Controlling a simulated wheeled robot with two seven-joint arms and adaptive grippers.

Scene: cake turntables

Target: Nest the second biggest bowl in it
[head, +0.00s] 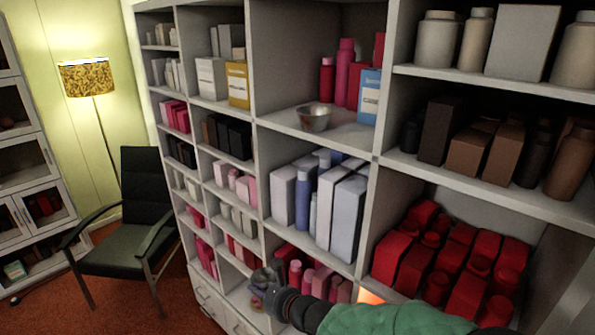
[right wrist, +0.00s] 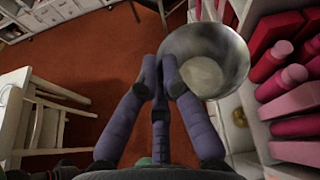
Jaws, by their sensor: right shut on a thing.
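A small metal bowl (head: 313,118) stands upright on the bare front part of a middle shelf, apart from the bottles behind it. My right gripper (head: 267,287) is low in front of the shelving, below and left of that bowl. In the right wrist view the right gripper (right wrist: 163,75) is shut on the near left rim of a larger-looking shiny metal bowl (right wrist: 228,50), whose inside shows empty. In the head view the held bowl is small and mostly hard to make out at the fingers. My left gripper is not in view.
A white shelving unit (head: 258,190) full of boxes and bottles fills the middle and right. Red and pink bottles (head: 345,75) stand behind the shelf bowl, with a blue box (head: 369,95) to its right. A dark armchair (head: 140,215) and open red floor lie left.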

